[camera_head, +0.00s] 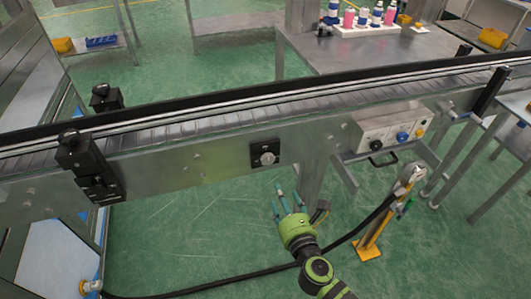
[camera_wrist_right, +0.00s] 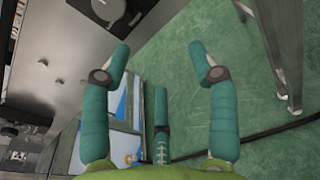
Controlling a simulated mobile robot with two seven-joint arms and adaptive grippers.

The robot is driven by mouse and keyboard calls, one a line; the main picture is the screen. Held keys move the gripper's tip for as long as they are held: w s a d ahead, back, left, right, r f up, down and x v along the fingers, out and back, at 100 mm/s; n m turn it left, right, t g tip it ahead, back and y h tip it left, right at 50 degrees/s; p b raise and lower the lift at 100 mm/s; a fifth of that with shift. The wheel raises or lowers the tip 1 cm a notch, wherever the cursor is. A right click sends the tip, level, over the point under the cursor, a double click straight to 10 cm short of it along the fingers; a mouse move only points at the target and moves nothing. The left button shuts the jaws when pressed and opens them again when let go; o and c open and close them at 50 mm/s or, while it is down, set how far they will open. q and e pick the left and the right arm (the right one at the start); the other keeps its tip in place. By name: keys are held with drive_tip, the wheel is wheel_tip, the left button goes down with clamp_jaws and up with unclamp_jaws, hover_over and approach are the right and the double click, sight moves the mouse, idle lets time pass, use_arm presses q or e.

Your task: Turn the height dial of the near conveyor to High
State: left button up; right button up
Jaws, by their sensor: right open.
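The height dial (camera_head: 267,158) is a silver knob on a black square plate on the front side wall of the near conveyor (camera_head: 215,160). Its setting marks are too small to read. My right gripper (camera_head: 287,200), green with teal fingers, is below and slightly right of the dial, apart from it. In the right wrist view, the gripper (camera_wrist_right: 160,48) has its fingers spread with nothing between them. A round metal knob on a dark plate, seemingly the dial (camera_wrist_right: 106,9), shows at the top edge there, partly cut off. My left gripper is not in view.
A control box (camera_head: 390,132) with blue and yellow knobs is on the conveyor wall to the right. Black clamp-like brackets (camera_head: 85,160) are at left. A yellow-based stand (camera_head: 369,248) with a black hose is right of my arm. Green floor lies below.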

sight(269, 160)
wheel_tip(269, 160, up, 6)
drive_tip(key=w+a+n+t+y, duration=0.1)
drive_tip(key=a+n, duration=0.1)
drive_tip(key=n, duration=0.1)
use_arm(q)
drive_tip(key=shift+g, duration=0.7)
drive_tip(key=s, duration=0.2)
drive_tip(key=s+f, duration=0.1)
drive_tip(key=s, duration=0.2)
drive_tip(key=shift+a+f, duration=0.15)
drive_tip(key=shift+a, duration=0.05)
use_arm(e)
drive_tip(key=x, duration=0.6)
drive_tip(key=shift+w, duration=0.3)
drive_tip(key=shift+d, duration=0.1)
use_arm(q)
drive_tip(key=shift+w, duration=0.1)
use_arm(e)
drive_tip(key=c, duration=1.1)
